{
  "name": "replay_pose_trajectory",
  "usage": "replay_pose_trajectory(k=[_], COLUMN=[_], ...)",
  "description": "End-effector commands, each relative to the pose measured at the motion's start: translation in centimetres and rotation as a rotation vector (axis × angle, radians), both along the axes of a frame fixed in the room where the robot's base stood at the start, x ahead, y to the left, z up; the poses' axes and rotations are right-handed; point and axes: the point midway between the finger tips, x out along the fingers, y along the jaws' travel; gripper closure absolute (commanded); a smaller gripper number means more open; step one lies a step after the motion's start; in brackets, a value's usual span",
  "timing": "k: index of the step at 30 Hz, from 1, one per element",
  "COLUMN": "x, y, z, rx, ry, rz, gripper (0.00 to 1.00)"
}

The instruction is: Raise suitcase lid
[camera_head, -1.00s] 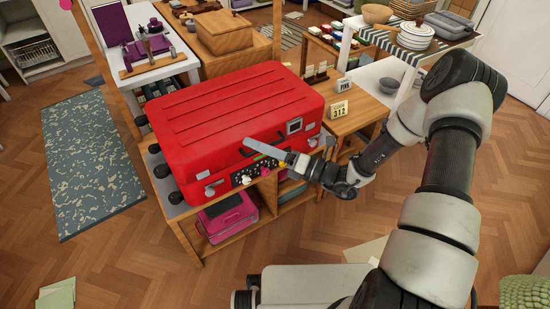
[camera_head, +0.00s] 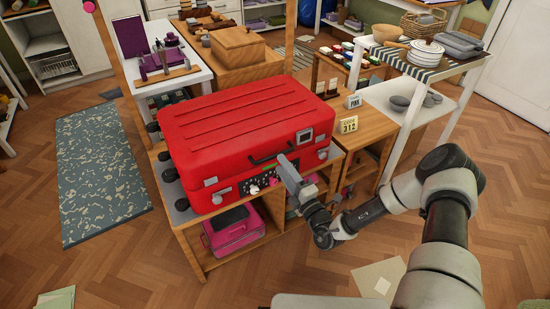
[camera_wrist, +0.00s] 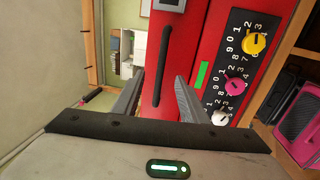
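The red suitcase (camera_head: 240,125) lies flat on a wooden bench, its lid down. A dark handle (camera_head: 271,153) is on its front face; the handle also shows in the wrist view (camera_wrist: 164,65). Below it is a panel with yellow, pink and white dials (camera_wrist: 237,82) and a green strip (camera_wrist: 202,75). My gripper (camera_head: 285,165) is at the front face, just below the handle. In the wrist view its two fingers (camera_wrist: 157,98) are spread, with the red front edge of the case between them. Whether they touch the case I cannot tell.
A pink case (camera_head: 235,235) sits on the shelf under the suitcase. Signs reading 312 (camera_head: 348,125) and PINK stand on the wooden table at right. A white rack (camera_head: 425,75) with dishes is farther right.

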Motion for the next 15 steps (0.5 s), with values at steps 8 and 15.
replay_pose_trajectory(k=[8, 15], x=[2.4, 3.0], y=[1.7, 2.0], z=[0.4, 0.6], rx=[0.001, 0.0], ry=[-0.001, 0.0], rz=[0.0, 0.0], gripper=[0.61, 0.61])
